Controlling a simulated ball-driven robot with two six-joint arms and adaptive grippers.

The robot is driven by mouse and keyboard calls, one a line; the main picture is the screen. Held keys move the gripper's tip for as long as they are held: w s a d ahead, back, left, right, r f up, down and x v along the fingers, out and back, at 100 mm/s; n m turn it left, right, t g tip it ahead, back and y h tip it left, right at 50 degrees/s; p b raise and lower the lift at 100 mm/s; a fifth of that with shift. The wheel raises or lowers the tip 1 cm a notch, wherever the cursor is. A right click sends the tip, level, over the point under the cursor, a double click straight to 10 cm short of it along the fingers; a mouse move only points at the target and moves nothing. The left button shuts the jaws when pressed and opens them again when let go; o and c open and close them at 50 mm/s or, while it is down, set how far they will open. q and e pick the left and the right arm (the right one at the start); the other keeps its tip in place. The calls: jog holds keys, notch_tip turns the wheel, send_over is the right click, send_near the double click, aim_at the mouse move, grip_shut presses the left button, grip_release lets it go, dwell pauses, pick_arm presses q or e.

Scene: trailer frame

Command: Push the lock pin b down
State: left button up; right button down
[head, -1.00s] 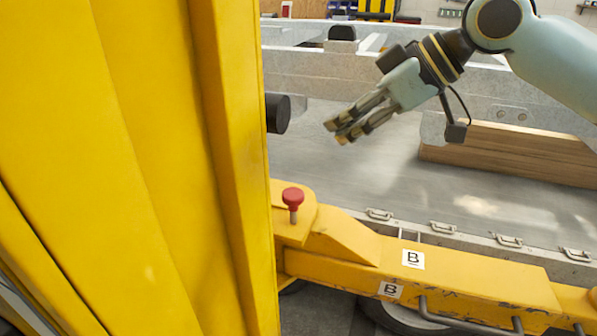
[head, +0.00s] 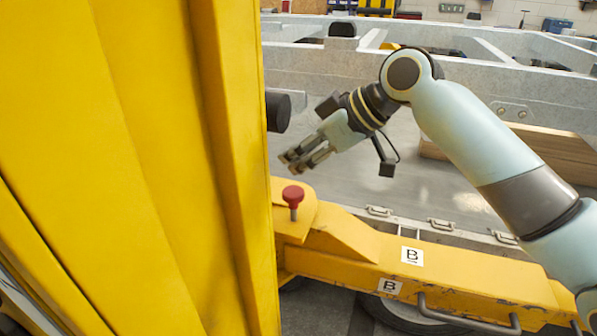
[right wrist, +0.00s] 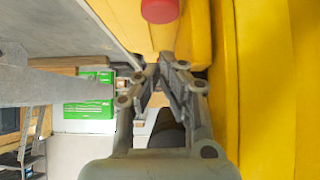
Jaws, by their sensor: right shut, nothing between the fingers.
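The lock pin b (head: 293,197) has a red knob on a short grey stem. It stands upright, raised above the yellow arm marked B (head: 345,245), in the head view. Its red knob also shows at the top of the right wrist view (right wrist: 160,9). My right gripper (head: 288,162) is shut and empty, above and just behind the knob in the head view, apart from it. Its fingers also show in the right wrist view (right wrist: 160,75). My left gripper is not in view.
A large yellow panel (head: 130,150) fills the left of the head view, close to the pin. A black cylinder (head: 278,111) juts out beside it. Wooden beams (head: 540,150) lie on the grey trailer bed (head: 440,190). A handle rail (head: 465,322) runs along the front.

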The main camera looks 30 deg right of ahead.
aim_at(299, 192)
jog(key=shift+d+f, duration=0.1)
jog(key=shift+f, duration=1.8)
notch_tip(299, 192, down, 4)
jog(key=shift+r+b, duration=0.1)
jog(key=shift+b, duration=0.8)
jog(key=shift+s+r, duration=0.1)
